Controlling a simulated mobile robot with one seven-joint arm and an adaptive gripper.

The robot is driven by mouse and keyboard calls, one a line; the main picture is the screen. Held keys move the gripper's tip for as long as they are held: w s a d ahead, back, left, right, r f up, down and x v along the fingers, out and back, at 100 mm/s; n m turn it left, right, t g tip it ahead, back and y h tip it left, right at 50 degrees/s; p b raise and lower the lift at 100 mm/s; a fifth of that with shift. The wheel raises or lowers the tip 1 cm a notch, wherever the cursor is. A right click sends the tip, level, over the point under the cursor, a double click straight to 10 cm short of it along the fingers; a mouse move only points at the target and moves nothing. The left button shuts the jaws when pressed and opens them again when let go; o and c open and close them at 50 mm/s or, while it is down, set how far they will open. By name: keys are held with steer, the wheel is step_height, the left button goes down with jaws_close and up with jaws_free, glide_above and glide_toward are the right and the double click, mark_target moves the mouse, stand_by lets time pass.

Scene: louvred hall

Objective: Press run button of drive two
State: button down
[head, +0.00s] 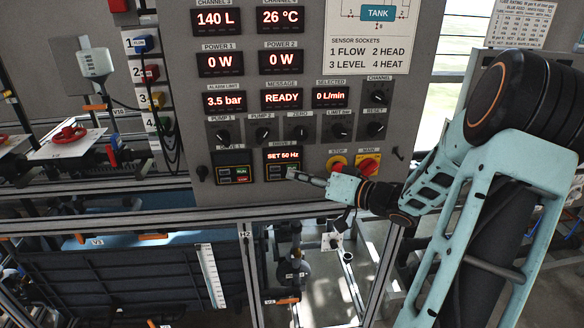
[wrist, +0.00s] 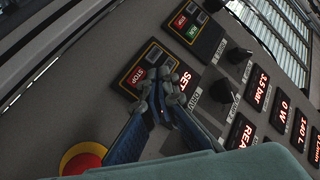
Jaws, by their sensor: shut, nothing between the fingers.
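The drive two unit (head: 283,155) is a small dark panel low on the grey console. Its red display reads SET 50 Hz in the head view. In the wrist view its display (wrist: 183,79) and red STOP button (wrist: 138,75) show. Its run button does not show clearly; my fingertips cover the area beside STOP. My gripper (head: 293,174) is shut and empty, with its tips at the lower right of the unit. In the wrist view the tips of my gripper (wrist: 163,98) overlap the unit's face. I cannot tell whether they touch it.
The similar drive one unit (head: 233,174), with red STOP and green RUN, sits to the left. A yellow-and-red stop knob (head: 337,162) and main switch (head: 368,165) are to the right. A row of black knobs (head: 262,133) is above.

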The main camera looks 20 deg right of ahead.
steer(key=shift+w+d, duration=0.1)
steer(key=shift+w, duration=0.2)
steer(key=shift+w+p, duration=0.35)
steer(key=shift+p, duration=0.1)
stand_by(0.5)
steer(key=shift+s, duration=0.15)
steer(key=shift+s+p, duration=0.45)
steer(key=shift+s, duration=0.15)
steer(key=s+p, duration=0.1)
steer(key=s, duration=0.1)
steer(key=s+a, duration=0.1)
steer(key=s, duration=0.2)
steer(key=shift+a+p, duration=0.2)
steer(key=shift+p, duration=0.15)
stand_by(0.6)
